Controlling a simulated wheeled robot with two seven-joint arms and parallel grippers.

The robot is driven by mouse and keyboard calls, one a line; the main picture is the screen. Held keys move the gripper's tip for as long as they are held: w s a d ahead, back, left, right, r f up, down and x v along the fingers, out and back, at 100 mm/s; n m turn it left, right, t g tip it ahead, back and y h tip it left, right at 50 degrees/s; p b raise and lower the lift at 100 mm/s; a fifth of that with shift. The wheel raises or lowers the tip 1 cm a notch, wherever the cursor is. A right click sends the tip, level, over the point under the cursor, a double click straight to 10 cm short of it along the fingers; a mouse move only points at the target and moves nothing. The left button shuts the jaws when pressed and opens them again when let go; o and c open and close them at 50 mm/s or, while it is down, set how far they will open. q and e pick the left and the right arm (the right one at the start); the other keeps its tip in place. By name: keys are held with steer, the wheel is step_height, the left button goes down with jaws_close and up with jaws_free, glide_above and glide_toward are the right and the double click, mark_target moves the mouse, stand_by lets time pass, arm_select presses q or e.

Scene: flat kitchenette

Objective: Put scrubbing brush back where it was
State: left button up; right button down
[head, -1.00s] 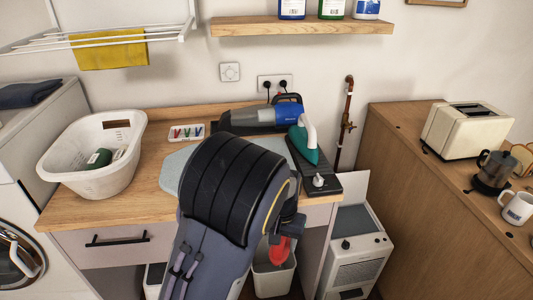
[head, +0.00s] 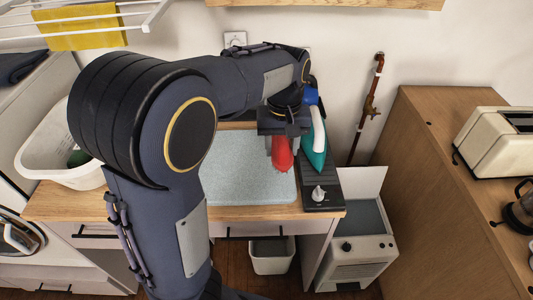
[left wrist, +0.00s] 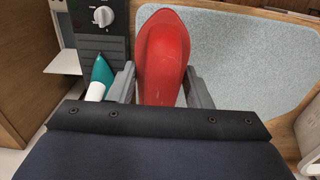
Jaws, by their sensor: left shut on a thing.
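My left gripper (head: 283,137) is shut on the red scrubbing brush (head: 282,156). The brush hangs below it over the right part of the pale blue-grey pad (head: 235,180) on the counter. In the left wrist view the brush (left wrist: 163,55) sits between the two grey fingers (left wrist: 160,82), in front of the pad (left wrist: 240,60). I cannot tell whether the brush touches the pad. My right gripper is not in view.
A teal and white iron (head: 317,145) stands close right of the brush, by a black base with a knob (head: 322,193). A white basket (head: 50,140) is at left. A white bin (head: 272,257) stands below the counter; a white appliance (head: 358,248) is to its right.

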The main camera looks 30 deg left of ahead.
arm_select(q)
steer(key=w+a+f, duration=0.1)
steer(key=a+f, duration=0.1)
steer(key=w+a+f, duration=0.1)
steer(key=a+f, duration=0.1)
steer(key=w+a+f, duration=0.1)
steer(key=a+f, duration=0.1)
steer(key=f, duration=0.1)
steer(key=shift+a, duration=0.1)
steer(key=shift+f, duration=1.45)
steer(key=shift+f, duration=0.2)
steer(key=o, duration=1)
steer(key=shift+c, duration=0.2)
